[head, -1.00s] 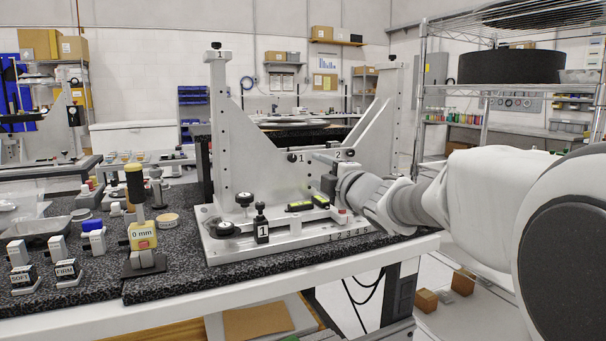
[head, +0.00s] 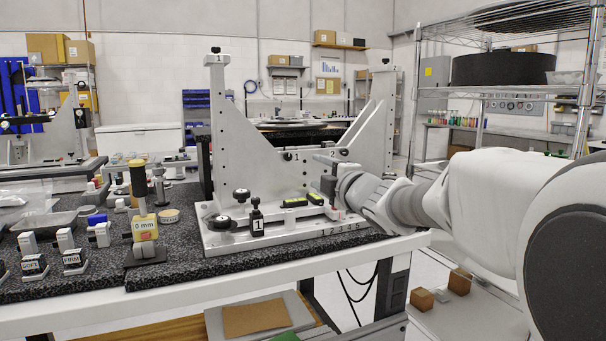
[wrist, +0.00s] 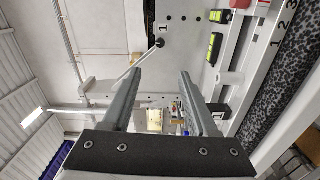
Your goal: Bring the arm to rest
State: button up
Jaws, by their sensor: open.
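My gripper (head: 328,175) is at the right end of the mirror fixture (head: 228,150) in the head view, with my arm reaching in from the right. In the wrist view its two fingers (wrist: 158,98) stand apart with nothing between them. The fixture's metal plate (wrist: 190,48) shows beyond the fingers, with a dark knob and a thin rod by the label 1. From these views I cannot tell whether the gripper touches the fixture.
The fixture stands on a dark speckled bench top (head: 190,260). A yellow 0 mm gauge (head: 144,228) and blocks marked SOFT and FIRM (head: 72,258) stand to its left. A wire shelf rack (head: 480,100) is behind my arm at right. Wooden blocks (head: 422,299) sit low at right.

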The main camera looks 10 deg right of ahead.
jog(key=s+d+f+m+g+h, duration=0.2)
jog(key=s+d+f+m+h, duration=0.15)
jog(key=s+m, duration=0.4)
jog(key=s+d+f+m+g+h, duration=0.35)
jog(key=s+m, duration=0.25)
jog(key=s, duration=0.2)
jog(key=s+a+f+m+g+y, duration=0.1)
jog(key=s+a+f+m+g, duration=0.2)
jog(key=s+f, duration=0.5)
jog(key=s+f+m+g, duration=0.3)
jog(key=s+f+m, duration=0.15)
jog(key=s, duration=0.75)
notch_tip(320, 180, up, 26)
jog(key=s+p, duration=0.1)
jog(key=p, duration=2.5)
jog(key=shift+a+p, duration=0.2)
jog(key=shift+p, duration=0.15)
